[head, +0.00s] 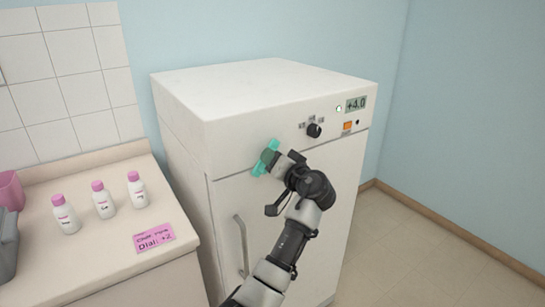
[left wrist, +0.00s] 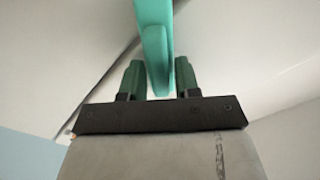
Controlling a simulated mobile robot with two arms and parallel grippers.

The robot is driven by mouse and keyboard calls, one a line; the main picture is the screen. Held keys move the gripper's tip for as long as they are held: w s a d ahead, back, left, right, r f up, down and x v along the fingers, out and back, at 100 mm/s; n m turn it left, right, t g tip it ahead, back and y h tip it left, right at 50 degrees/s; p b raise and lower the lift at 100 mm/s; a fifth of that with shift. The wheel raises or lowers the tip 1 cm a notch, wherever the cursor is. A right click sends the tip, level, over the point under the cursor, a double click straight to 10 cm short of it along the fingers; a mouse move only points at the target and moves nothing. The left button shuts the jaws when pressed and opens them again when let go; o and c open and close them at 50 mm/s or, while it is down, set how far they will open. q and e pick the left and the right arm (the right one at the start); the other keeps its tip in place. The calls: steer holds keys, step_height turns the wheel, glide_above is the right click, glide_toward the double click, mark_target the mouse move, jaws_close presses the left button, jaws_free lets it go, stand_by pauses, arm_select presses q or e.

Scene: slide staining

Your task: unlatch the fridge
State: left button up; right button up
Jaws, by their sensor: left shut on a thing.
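The white fridge (head: 275,87) stands in the middle of the head view with its door (head: 240,199) closed. A teal latch (head: 260,170) sits at the top of the door, near the seam. My left gripper (head: 272,158) is at the latch, its fingers partly hidden behind the wrist. In the left wrist view the teal latch (left wrist: 154,45) runs down between the two dark green fingers (left wrist: 158,80), and the gripper is shut on it. My right gripper is not in view.
The fridge has a door handle (head: 241,245), a black dial (head: 314,130), an orange switch (head: 348,126) and a display (head: 356,104). On the left, a counter (head: 105,240) holds several pink-capped bottles (head: 104,199) and a pink note (head: 154,238). Floor (head: 430,250) is clear at right.

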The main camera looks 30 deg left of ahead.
arm_select(q)
steer(key=m+p, duration=0.3)
steer(key=m, duration=0.2)
steer(key=shift+w+m, duration=0.15)
steer(key=shift+m, duration=0.15)
steer(key=shift+d+f+m+p, duration=0.15)
steer(key=shift+m+p, duration=0.55)
steer(key=shift+m, duration=0.35)
steer(key=shift+a+f+m+p, duration=0.15)
steer(key=shift+m+p, duration=0.5)
steer(key=shift+m, duration=0.4)
steer(key=shift+f, duration=0.1)
steer(key=o, duration=0.7)
steer(key=shift+d, duration=0.1)
steer(key=b+v, duration=0.3)
steer(key=v, duration=0.7)
steer(key=shift+d+f, duration=0.1)
steer(key=shift+d, duration=0.25)
